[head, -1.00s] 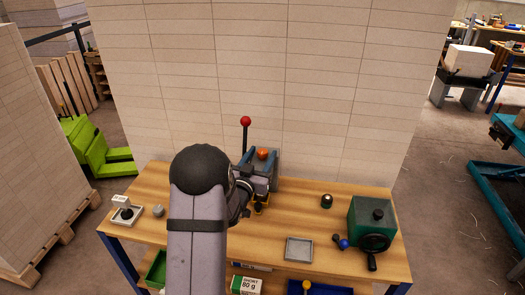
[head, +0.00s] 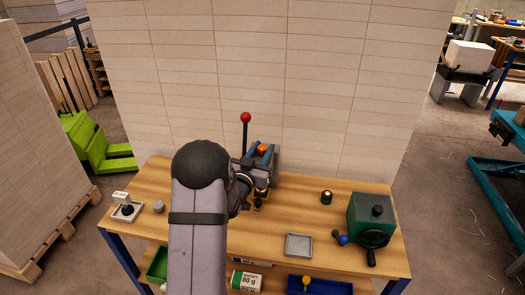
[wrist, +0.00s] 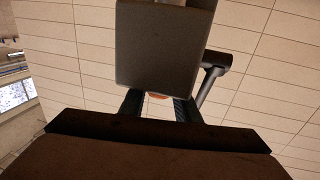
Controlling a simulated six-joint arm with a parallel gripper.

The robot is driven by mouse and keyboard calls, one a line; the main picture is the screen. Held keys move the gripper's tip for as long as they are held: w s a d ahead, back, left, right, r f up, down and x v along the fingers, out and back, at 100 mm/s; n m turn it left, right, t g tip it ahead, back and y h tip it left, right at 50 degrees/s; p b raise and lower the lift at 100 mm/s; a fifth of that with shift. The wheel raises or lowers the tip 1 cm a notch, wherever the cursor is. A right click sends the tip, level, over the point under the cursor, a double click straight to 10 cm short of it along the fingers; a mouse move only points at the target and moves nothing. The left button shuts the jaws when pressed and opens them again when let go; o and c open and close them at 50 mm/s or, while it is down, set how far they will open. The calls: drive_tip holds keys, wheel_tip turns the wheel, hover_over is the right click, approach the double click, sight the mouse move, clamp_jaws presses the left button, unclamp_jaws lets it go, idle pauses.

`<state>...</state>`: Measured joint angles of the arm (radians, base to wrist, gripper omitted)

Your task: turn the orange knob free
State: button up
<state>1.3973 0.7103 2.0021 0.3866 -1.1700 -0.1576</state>
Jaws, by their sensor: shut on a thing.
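The orange knob (head: 262,148) is at the back of the workbench, by a grey fixture (head: 275,162). My gripper (head: 260,154) is shut on the knob, with a blue-grey finger on either side of it. In the wrist view only a small orange sliver of the knob (wrist: 157,96) shows between the two dark fingers. The rest of it is hidden behind my gripper and a grey block. I cannot tell how far the knob is turned.
A lever with a red ball (head: 245,117) stands upright just left of the knob. On the wooden bench (head: 190,180) are a green box with a handwheel (head: 370,215), a grey tray (head: 299,245) and a black button (head: 327,197). A tall pale stack (head: 280,70) rises behind.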

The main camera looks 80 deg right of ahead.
drive_tip(key=shift+w+g, duration=0.1)
drive_tip(key=shift+g, duration=0.2)
drive_tip(key=shift+m+g+y+b, duration=0.6)
drive_tip(key=shift+m+g+b, duration=0.25)
drive_tip(key=shift+m+g, duration=0.6)
drive_tip(key=shift+m+g+y+b, duration=0.15)
drive_tip(key=shift+m+g+y, duration=0.55)
drive_tip(key=shift+g, duration=0.5)
drive_tip(key=shift+m+g+y+b, duration=0.15)
drive_tip(key=shift+m+g+y, duration=0.55)
drive_tip(key=shift+g, duration=0.45)
drive_tip(key=shift+m, duration=0.25)
drive_tip(key=o, duration=1)
drive_tip(key=shift+r, duration=0.1)
drive_tip(key=shift+o, duration=0.2)
drive_tip(key=shift+n+t+h, duration=0.3)
drive_tip(key=shift+n, duration=0.1)
